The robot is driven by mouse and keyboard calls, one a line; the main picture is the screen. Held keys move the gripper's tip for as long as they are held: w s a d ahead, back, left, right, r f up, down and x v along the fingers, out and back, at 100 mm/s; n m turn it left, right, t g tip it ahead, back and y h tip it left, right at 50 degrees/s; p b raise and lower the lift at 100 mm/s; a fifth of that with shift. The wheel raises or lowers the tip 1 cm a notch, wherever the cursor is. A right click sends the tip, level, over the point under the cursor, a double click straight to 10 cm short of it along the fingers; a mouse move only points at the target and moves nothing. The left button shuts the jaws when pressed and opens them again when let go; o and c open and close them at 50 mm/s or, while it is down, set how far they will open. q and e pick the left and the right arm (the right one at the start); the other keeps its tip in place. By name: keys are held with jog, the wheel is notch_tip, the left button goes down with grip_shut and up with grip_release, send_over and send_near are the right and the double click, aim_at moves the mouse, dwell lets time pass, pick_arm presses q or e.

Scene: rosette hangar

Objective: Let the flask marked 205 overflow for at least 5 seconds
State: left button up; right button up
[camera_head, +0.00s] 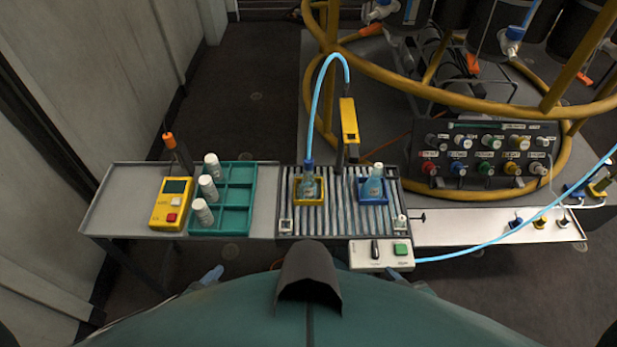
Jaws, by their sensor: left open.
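Two small flasks with blue liquid stand on a ribbed grate. One flask (308,187) is in a yellow tray (297,202), with the end of a light-blue hose (313,115) at its mouth. The other flask (373,185) is in a blue tray (361,198). I cannot read a 205 mark on either, and no overflow can be made out. My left gripper (211,275) shows only as a small tip at the bottom, open and away from the flasks. My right gripper (394,275) barely shows below the switch box, and its jaws cannot be made out.
A switch box (367,254) with a black lever and green button sits at the grate's front edge. A yellow meter (172,204) and a green rack (235,208) with white bottles stand left. A yellow post (349,122) rises behind the grate. A valve panel (484,152) and yellow rails stand right.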

jog(key=shift+c, duration=0.5)
jog(key=shift+s, duration=0.1)
jog(key=c, duration=0.4)
jog(key=shift+s+f, duration=0.15)
jog(key=shift+s, duration=0.05)
grip_shut()
jog(key=shift+w, duration=0.25)
